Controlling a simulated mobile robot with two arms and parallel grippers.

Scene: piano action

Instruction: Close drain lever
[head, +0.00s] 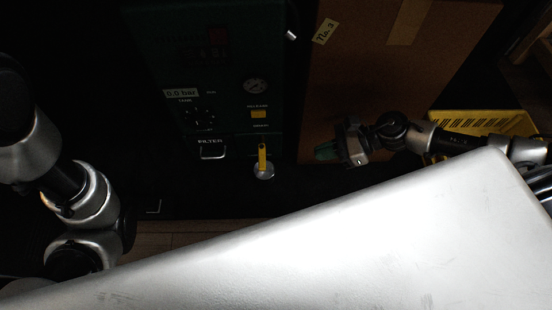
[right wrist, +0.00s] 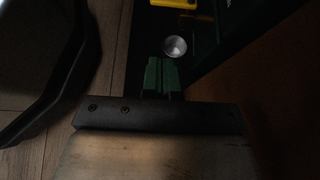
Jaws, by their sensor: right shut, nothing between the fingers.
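The yellow lever (head: 262,155) stands upright, its lower end at a round silver fitting (head: 265,173) low on the dark green panel (head: 229,118). My right gripper (head: 326,150) is right of the lever, clearly apart from it, with its green fingers pointing left towards the panel's lower part. In the right wrist view the fingers (right wrist: 161,76) are together and empty. A silver disc (right wrist: 175,47) shows just beyond them, and a yellow part (right wrist: 173,3) is cut off at the top edge; I cannot tell whether it is the lever. Only links of my left arm show; its gripper is out of view.
The panel carries a gauge (head: 256,86), a yellow square (head: 258,114), a dial (head: 199,117) and a filter handle (head: 213,153). A cardboard box (head: 372,65) stands right of it. A yellow crate (head: 483,122) is at far right. A large pale surface (head: 400,245) fills the lower foreground.

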